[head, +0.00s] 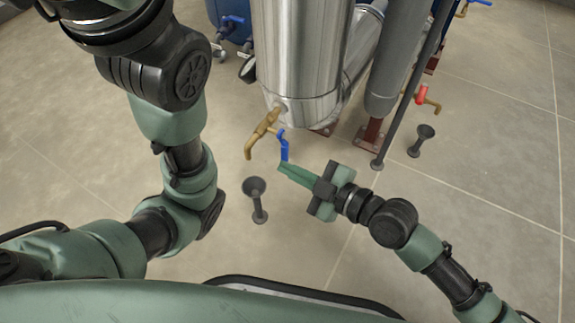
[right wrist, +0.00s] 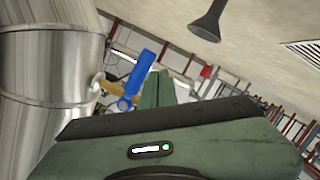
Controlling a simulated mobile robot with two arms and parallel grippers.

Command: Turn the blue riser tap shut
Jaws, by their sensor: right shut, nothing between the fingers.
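The riser tap is a brass tap (head: 262,128) low on the front of the shiny steel riser. Its blue lever (head: 284,148) hangs down on the right side of the spout. My right gripper (head: 281,168) is shut and empty, its fingertips just below the lever's lower end. In the right wrist view the blue lever (right wrist: 137,76) stands tilted just left of the green fingers (right wrist: 160,90), partly overlapping them. I cannot tell whether they touch. The brass body (right wrist: 112,90) shows behind the lever. My left arm crosses the left of the head view; its gripper is not visible.
A dark funnel (head: 254,187) stands below the tap. Another funnel (head: 424,135) stands at right, near a red-handled tap (head: 421,94). A dark thin pipe (head: 402,120) stands right of the steel riser (head: 298,60). Tiled floor is clear in front.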

